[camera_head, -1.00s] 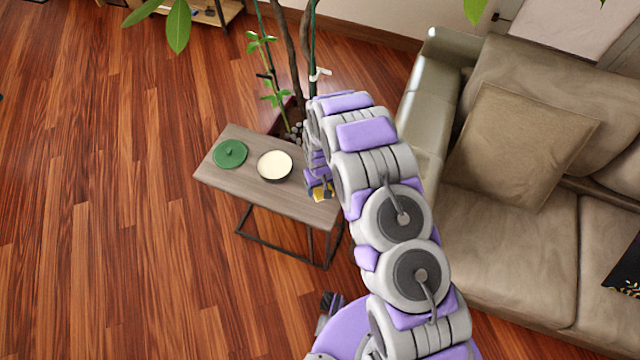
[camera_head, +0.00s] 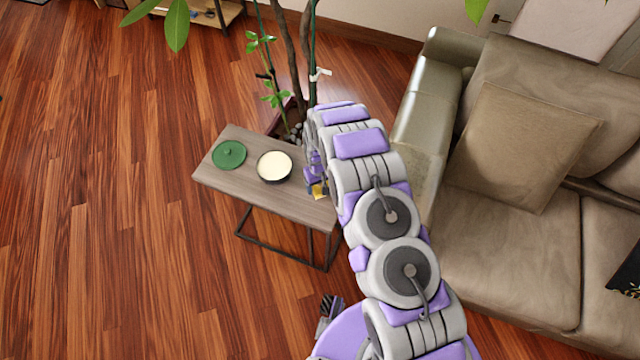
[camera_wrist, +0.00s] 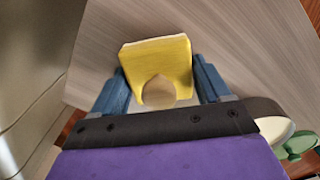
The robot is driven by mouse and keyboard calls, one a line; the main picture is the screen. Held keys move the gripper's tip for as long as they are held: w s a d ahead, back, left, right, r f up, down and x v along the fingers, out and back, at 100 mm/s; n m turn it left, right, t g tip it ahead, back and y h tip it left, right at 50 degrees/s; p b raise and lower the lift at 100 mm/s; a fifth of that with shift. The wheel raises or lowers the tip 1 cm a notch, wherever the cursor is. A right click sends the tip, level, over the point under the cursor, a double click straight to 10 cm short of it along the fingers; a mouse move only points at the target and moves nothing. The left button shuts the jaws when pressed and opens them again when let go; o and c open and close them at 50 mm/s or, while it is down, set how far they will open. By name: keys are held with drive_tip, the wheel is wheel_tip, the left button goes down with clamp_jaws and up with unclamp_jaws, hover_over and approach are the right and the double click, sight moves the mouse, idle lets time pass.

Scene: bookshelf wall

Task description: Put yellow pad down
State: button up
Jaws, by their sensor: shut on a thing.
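The yellow pad (camera_wrist: 160,65) is between the two blue fingers of my gripper (camera_wrist: 160,88) in the wrist view, with the table's grey wood top behind it. In the head view a small part of the yellow pad (camera_head: 319,192) shows at my gripper (camera_head: 318,187), over the right end of the small side table (camera_head: 222,178). My gripper is shut on the pad. My arm hides much of the table's right end. I cannot tell whether the pad touches the tabletop.
A round dark-rimmed dish with cream contents (camera_head: 274,166) and a green lid (camera_head: 229,154) lie on the table, left of my gripper. A potted plant (camera_head: 296,130) stands behind the table. A beige sofa (camera_head: 500,240) is at the right. Open wood floor lies to the left.

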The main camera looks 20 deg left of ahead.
drive_tip(key=o, duration=0.9)
wheel_tip(320, 180, up, 12)
drive_tip(key=shift+p, duration=1.25)
drive_tip(key=shift+r, duration=0.1)
drive_tip(key=s+d+r+m, duration=0.2)
drive_tip(key=s+d+r, duration=0.2)
drive_tip(key=d+r, duration=0.7)
drive_tip(key=s+d+r+m, duration=0.25)
drive_tip(key=d+r, duration=0.55)
drive_tip(key=r, duration=0.6)
drive_tip(key=s+d+r+m, duration=0.1)
drive_tip(key=s+d+r, duration=0.2)
drive_tip(key=s, duration=0.6)
drive_tip(key=s+d+r+m+g, duration=0.1)
drive_tip(key=s+d+r, duration=0.3)
drive_tip(key=s, duration=0.5)
drive_tip(key=s+d+r+m, duration=0.1)
drive_tip(key=s+d+r, duration=0.2)
drive_tip(key=s, duration=0.6)
drive_tip(key=shift+s+d+r+m+g, duration=0.15)
drive_tip(key=shift+d+r+m+g, duration=0.2)
drive_tip(key=shift+d, duration=0.75)
